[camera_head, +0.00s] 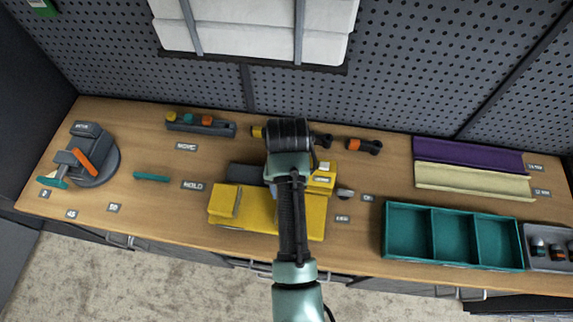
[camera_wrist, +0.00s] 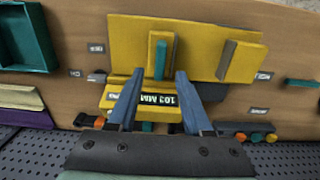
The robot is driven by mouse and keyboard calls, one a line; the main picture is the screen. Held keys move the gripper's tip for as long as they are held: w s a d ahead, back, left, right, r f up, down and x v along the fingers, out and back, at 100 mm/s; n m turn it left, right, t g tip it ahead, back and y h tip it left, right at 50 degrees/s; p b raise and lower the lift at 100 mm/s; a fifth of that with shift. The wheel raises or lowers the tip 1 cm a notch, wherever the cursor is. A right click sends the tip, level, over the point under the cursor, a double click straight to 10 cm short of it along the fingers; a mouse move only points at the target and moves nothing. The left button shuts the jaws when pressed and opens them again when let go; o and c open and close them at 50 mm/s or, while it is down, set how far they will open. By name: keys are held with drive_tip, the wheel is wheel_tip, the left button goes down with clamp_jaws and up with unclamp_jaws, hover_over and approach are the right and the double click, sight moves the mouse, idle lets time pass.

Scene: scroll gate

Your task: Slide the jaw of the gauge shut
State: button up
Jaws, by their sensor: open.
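The yellow gauge (camera_head: 262,218) lies on the workbench in the head view, partly hidden by my arm. In the wrist view it shows as a yellow plate (camera_wrist: 205,35) with an upright yellow end block (camera_wrist: 240,62) at its right. A second yellow upright, the jaw (camera_wrist: 160,36), carries a teal handle (camera_wrist: 160,60) near the middle, with a wide gap between the two uprights. A display reading 103 MM (camera_wrist: 158,100) sits below it. My gripper (camera_wrist: 159,76) is open, its blue fingers either side of the handle's line. Contact cannot be told. The head view hides the fingertips.
A dark grey block (camera_head: 244,175) lies behind the gauge. A teal compartment tray (camera_head: 428,208) and purple and cream channels (camera_head: 468,154) stand at the right. A grey clamp device (camera_head: 92,150) stands at the left. A teal strip (camera_head: 150,177) lies between clamp and gauge.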

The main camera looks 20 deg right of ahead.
wheel_tip(320, 180, down, 6)
drive_tip(key=shift+f+p, duration=0.25)
drive_tip(key=shift+p, duration=0.15)
clamp_jaws()
idle(1.3)
